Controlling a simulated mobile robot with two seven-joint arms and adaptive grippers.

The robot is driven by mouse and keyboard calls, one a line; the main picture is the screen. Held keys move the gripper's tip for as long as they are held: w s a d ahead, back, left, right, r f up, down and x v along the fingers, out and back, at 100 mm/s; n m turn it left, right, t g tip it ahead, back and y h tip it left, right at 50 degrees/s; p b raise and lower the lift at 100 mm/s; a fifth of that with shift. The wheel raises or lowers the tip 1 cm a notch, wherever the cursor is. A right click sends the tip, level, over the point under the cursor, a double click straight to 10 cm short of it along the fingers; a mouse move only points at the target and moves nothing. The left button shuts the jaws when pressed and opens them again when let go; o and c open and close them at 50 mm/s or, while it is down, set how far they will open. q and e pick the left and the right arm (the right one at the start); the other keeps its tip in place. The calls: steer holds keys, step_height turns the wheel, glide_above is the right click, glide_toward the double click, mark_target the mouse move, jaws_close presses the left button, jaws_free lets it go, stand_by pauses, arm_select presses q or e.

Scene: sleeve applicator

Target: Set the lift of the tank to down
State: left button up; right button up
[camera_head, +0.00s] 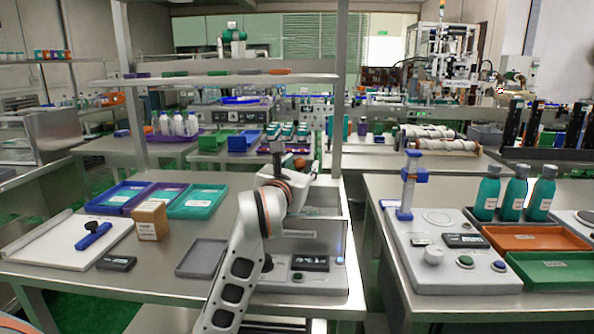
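A grey bench unit (310,284) stands at the middle of the table, with a dark display, small round controls and a bluish light at its right edge. Behind its front panel rises a grey, box-like part (328,238), which seems to be the tank. My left arm crosses in front of the unit and hides its left side and part of the box. My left gripper (301,167) is above the back of the box; its fingers are small and unclear against the background. The lift control and its setting cannot be made out. My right gripper is out of view.
A grey tray (203,257), a brown carton (150,220) and blue, purple and teal trays (198,202) lie to the left. On the right table stand another unit (449,249) with a blue clamp column and teal bottles (514,198). A gap separates the tables.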

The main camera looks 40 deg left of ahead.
arm_select(q)
steer(key=v, duration=1.2)
steer(key=shift+w, duration=0.15)
